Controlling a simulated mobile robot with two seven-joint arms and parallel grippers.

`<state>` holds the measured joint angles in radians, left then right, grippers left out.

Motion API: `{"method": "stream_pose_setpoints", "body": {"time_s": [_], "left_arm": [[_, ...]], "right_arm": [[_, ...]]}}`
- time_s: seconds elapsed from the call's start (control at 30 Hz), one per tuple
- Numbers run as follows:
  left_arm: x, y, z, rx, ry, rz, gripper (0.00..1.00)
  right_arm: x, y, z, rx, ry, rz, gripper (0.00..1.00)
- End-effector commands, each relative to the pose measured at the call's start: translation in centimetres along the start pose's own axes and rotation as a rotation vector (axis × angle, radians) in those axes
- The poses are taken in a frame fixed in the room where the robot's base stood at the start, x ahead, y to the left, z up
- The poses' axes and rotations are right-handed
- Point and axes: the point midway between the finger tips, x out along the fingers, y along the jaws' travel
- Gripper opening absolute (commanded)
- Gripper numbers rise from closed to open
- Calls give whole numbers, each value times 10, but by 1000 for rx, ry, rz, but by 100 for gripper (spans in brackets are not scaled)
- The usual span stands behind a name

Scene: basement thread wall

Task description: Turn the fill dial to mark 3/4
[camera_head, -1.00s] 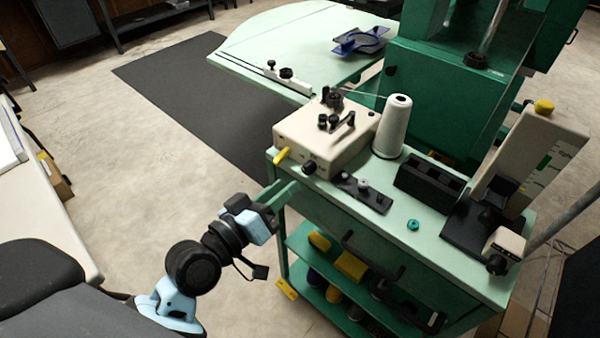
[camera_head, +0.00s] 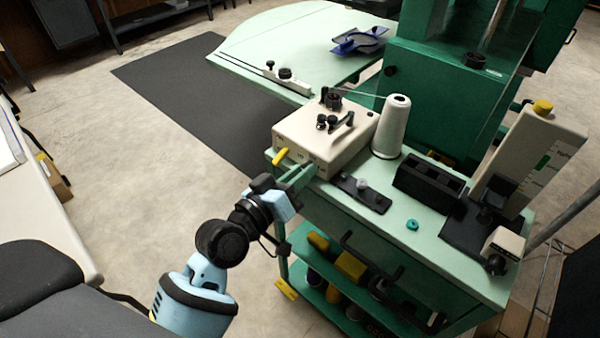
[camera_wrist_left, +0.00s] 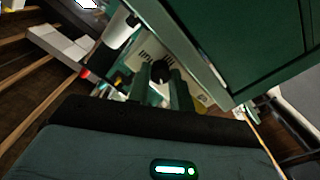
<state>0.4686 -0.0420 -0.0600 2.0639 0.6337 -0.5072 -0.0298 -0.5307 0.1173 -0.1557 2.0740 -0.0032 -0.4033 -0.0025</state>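A beige box (camera_head: 325,135) stands on the left end of the green cart top. In the left wrist view a round black dial (camera_wrist_left: 161,72) sits on the beige panel (camera_wrist_left: 146,54), with small dark marks beside it, too small to read. My left gripper (camera_head: 307,170) is at the box's front face and hides the dial in the head view. In the left wrist view its two green fingers (camera_wrist_left: 160,80) stand apart, one on each side of the dial. I cannot tell whether they touch it. My right gripper is not in view.
A yellow lever (camera_head: 281,156) sticks out of the box front, just left of my gripper. A white thread cone (camera_head: 394,125), a black holder (camera_head: 430,182) and a small teal ring (camera_head: 412,224) are on the cart top.

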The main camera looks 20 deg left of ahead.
Motion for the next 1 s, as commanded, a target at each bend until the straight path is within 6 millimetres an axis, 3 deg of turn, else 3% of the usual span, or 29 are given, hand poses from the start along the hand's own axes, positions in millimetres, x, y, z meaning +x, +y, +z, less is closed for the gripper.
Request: {"method": "stream_pose_setpoints", "body": {"time_s": [0.47,1.0], "left_arm": [[0,0,-1,111,-1,0,0],[0,2,-4,590,0,2,0]], "right_arm": [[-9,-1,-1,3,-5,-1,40],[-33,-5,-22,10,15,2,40]]}}
